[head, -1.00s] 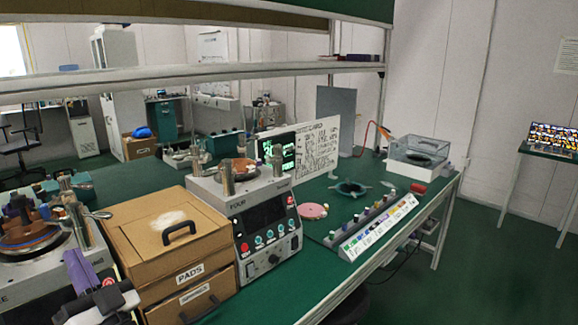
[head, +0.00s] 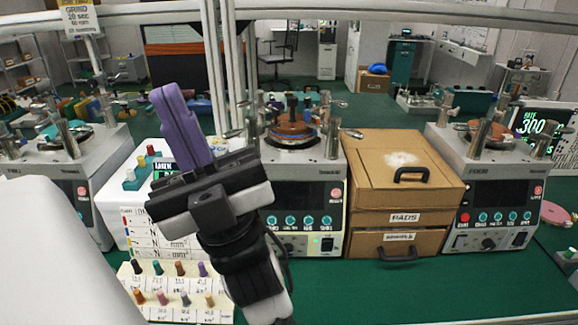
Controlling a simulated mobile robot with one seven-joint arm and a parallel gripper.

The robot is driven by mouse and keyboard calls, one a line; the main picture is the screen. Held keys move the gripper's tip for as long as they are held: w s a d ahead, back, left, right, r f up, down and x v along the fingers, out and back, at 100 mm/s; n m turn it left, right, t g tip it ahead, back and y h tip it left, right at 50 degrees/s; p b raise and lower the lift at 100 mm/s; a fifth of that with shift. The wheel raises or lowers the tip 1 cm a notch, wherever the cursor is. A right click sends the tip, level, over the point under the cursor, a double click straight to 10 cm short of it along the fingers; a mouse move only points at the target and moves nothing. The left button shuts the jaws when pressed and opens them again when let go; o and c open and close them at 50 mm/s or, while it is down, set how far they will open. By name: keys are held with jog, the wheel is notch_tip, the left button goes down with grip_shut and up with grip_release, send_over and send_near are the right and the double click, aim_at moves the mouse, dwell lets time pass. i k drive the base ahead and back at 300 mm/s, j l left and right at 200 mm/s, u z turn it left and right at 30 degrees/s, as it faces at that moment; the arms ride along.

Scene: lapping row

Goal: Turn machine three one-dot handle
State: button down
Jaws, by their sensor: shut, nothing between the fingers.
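Machine three (head: 318,192) is a lapping machine with a light grey body, standing just right of my arm on the green bench. A round brown plate (head: 292,131) sits on its top between metal posts. A silver lever handle (head: 352,133) sticks out at the right of the plate, and another (head: 233,133) shows at the left. Dot marks are too small to make out, so I cannot tell which handle has one dot. My gripper (head: 168,94) has purple fingers pointing up, shut and empty, left of the machine and apart from it in the picture. My arm covers part of the machine's left side.
A cardboard drawer box (head: 404,168) stands right of machine three, with machine four (head: 490,205) beyond it. Another machine (head: 70,165) is at the left. A rack of coloured pegs (head: 180,295) lies in front. Upright poles (head: 217,60) rise behind my gripper.

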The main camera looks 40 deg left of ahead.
aim_at(252, 131)
jog(key=u, duration=1.1)
